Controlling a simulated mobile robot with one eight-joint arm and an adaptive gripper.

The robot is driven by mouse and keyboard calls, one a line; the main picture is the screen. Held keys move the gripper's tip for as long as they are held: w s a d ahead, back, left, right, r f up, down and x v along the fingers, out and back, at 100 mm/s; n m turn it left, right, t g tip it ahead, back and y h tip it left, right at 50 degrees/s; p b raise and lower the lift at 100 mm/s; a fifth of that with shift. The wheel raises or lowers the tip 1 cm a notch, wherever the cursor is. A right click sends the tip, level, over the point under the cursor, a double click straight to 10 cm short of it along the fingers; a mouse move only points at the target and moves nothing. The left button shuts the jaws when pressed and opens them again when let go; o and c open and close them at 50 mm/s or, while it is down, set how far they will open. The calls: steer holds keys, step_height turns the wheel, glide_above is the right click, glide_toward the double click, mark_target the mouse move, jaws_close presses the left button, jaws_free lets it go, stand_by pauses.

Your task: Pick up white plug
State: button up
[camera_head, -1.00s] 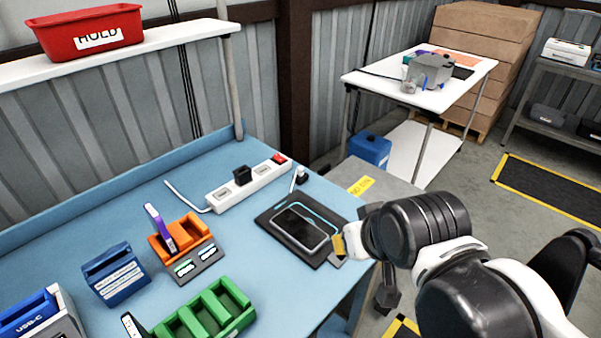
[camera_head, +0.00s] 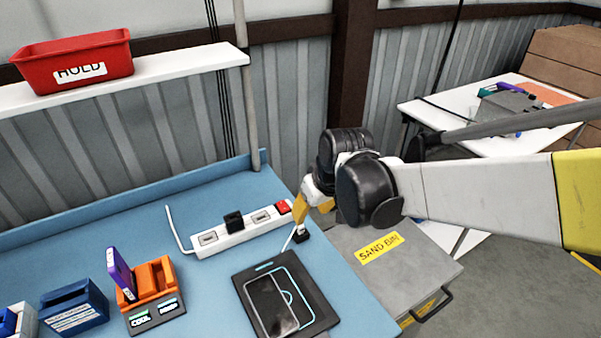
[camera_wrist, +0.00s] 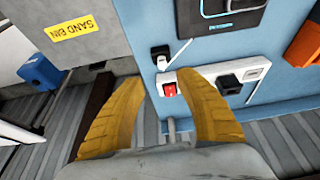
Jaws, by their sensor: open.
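The small white plug (camera_wrist: 162,62) shows in the wrist view beside a dark part, on the blue bench near the red-switch end of the power strip (camera_wrist: 215,85). In the head view it is mostly hidden by my gripper, with its dark part (camera_head: 302,236) and a thin white cable showing just below. My gripper (camera_wrist: 160,82) has its two yellow fingers spread, with nothing between them. In the head view my gripper (camera_head: 298,212) points down over the bench's right edge, close above the plug.
A black pad with a phone (camera_head: 275,305) lies in front of the plug. A black adapter (camera_head: 233,221) sits in the power strip. The sand bin (camera_head: 390,265) stands just right of the bench. Orange and blue holders (camera_head: 75,305) stand to the left.

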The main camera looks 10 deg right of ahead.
mark_target(301, 226)
steer(key=b+x, duration=0.1)
steer(key=x, duration=0.1)
steer(key=b+x, duration=0.1)
steer(key=x, duration=0.2)
steer(key=shift+s+a+f, duration=0.1)
steer(key=shift+a+f, duration=0.05)
steer(key=shift+a, duration=0.1)
steer(key=shift+w+b+x, duration=0.2)
steer(key=shift+b+x, duration=1.35)
steer(key=shift+x, duration=1.2)
jaws_close()
